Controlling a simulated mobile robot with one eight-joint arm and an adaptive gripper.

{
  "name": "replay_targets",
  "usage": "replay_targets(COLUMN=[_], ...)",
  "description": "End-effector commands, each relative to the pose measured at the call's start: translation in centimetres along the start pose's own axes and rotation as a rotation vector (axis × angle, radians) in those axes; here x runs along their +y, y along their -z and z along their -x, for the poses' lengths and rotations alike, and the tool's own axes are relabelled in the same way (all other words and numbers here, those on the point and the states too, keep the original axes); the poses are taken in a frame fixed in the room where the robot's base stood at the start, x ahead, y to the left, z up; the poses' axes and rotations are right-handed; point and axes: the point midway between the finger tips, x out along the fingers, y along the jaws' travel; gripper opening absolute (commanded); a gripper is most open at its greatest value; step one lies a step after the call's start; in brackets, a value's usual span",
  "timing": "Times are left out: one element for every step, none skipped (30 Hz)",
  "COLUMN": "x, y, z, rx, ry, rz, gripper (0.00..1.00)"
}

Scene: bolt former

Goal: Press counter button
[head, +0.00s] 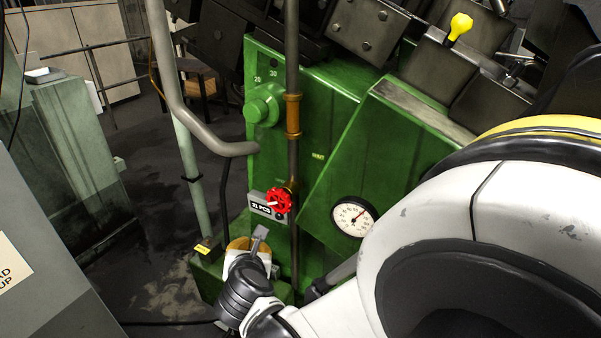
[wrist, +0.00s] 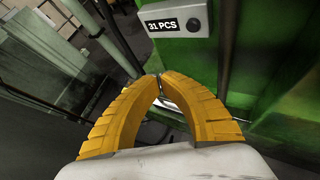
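The counter (head: 263,207) is a small grey box on the green machine, with a black display. In the wrist view the counter (wrist: 178,7) reads "31 PCS" at the top, cut off by the frame edge. In the head view my gripper (head: 240,244) is partly hidden by my wrist.
A red handwheel (head: 279,200) on a vertical pipe (head: 294,160) stands by the counter's right side in the head view. A pressure gauge (head: 353,217) is further right. A curved grey pipe (head: 200,138) is at upper left. Open floor (head: 160,255) lies left of the machine.

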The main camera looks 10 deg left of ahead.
Motion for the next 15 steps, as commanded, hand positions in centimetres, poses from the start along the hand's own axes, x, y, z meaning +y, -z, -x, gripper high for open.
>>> replay_targets(x=[-0.4,-0.7,-1.0,-1.2,-1.4,-1.7,-1.9,-2.1,-2.5,-2.6,-2.8,-3.0,-3.1,-3.2,-3.4], y=[-0.4,-0.6,-1.0,-1.2,-1.4,-1.7,-1.9,-2.1,-2.4,-2.6,-2.7,-2.9,-3.0,-3.2,-3.3], z=[-0.5,-0.7,-1.2,-1.5,-1.8,-2.2,-2.5,-2.8,-3.1,-3.4,-3.7,-4.0,-4.2,-4.4,-4.6], rx=[-0.001,0.0,-0.001,-0.001,-0.001,0.0,-0.001,-0.001,-0.001,-0.001,-0.001,-0.001,0.0,0.0,0.0], ry=[0.003,0.003,0.003,0.003,0.004,0.004,0.003,0.003,0.003,0.003,0.003,0.003,0.002,0.002,0.002], rz=[-0.002,-0.002,-0.004,-0.003,-0.002,-0.004,-0.002,-0.003,-0.004,-0.003,-0.003,-0.003,-0.002,-0.003,-0.002], gripper=[0.0,0.0,0.0,0.0,0.0,0.0,0.0,0.0,0.0,0.0,0.0,0.0,0.0,0.0,0.0])
